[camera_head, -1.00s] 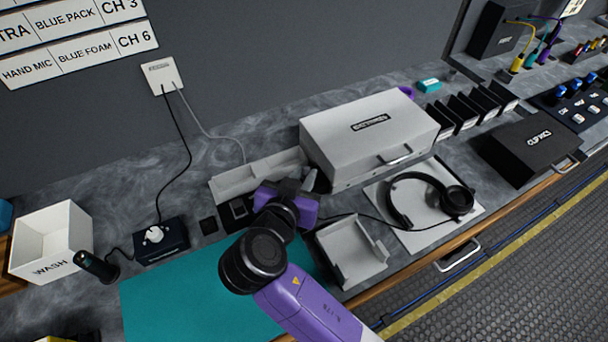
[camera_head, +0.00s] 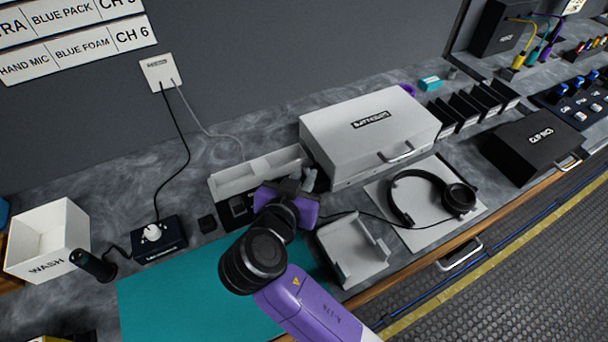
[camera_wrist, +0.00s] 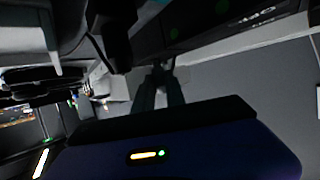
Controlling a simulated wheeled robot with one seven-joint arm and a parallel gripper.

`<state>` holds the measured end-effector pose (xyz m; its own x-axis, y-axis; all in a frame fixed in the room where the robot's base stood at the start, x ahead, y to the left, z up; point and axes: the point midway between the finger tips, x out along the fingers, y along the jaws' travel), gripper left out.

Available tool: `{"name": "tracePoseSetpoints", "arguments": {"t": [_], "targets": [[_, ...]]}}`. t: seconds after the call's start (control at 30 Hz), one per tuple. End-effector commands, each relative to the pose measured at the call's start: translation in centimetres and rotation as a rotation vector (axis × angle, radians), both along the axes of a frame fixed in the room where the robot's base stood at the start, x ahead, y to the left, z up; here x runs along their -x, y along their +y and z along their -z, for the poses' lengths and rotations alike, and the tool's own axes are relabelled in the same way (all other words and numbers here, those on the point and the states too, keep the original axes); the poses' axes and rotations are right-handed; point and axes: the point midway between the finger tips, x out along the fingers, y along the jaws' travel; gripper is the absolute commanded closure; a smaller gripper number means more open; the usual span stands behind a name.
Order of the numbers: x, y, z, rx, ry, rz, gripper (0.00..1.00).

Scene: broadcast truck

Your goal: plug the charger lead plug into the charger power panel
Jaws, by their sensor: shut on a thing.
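My gripper (camera_head: 286,196) is purple and hangs over the counter just in front of a pale two-bay tray. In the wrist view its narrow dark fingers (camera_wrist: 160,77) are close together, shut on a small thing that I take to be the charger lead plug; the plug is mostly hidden. A small black panel (camera_head: 239,208) lies just left of my gripper, at the tray's front; I take it for the charger power panel, though its label is unreadable. In the wrist view a dark face with green lights (camera_wrist: 205,28) is close beyond the fingers. Contact between plug and panel cannot be seen.
A white wall box (camera_head: 159,73) feeds a black and a grey lead. A large grey case (camera_head: 370,130) stands right of the tray. A grey stand (camera_head: 352,252) and headphones (camera_head: 432,197) are at right. A teal mat (camera_head: 205,290) gives free room at front left.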

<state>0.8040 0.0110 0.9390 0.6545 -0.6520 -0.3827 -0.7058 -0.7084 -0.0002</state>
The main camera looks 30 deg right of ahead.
Motion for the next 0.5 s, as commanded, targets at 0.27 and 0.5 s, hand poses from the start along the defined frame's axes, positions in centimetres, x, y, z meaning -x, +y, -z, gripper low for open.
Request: {"name": "tracePoseSetpoints", "arguments": {"t": [0.27,0.5], "targets": [[0.0,0.0,0.7,0.000,0.000,0.000,1.00],[0.0,0.0,1.3,0.000,0.000,0.000,1.00]]}}
